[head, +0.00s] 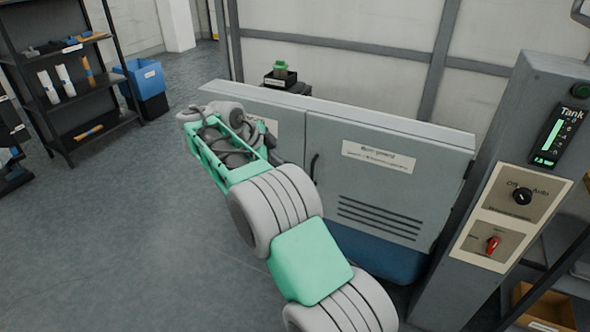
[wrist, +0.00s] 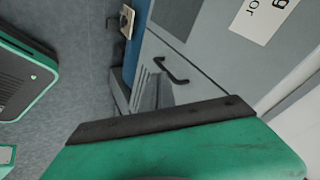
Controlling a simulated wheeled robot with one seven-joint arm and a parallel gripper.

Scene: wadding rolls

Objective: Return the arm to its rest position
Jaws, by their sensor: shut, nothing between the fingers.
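My arm (head: 310,262) reaches from the bottom of the head view up and left, in front of the grey cabinet. It is bent at its far end, where grey joints and a green frame crowd together. My gripper shows in the wrist view as a green body with a dark edge (wrist: 165,120) across the bottom. It is shut and I see nothing held in it. Its fingertips are hard to make out in the head view, behind the arm links. The cabinet's dark handle (wrist: 172,72) shows beyond it.
The grey cabinet (head: 385,190) stands close behind the arm. A control column (head: 540,110) with a black knob (head: 522,196) and a red switch (head: 493,243) is at the right. Shelving (head: 75,95) and a blue bin (head: 140,75) stand back left. The left floor is clear.

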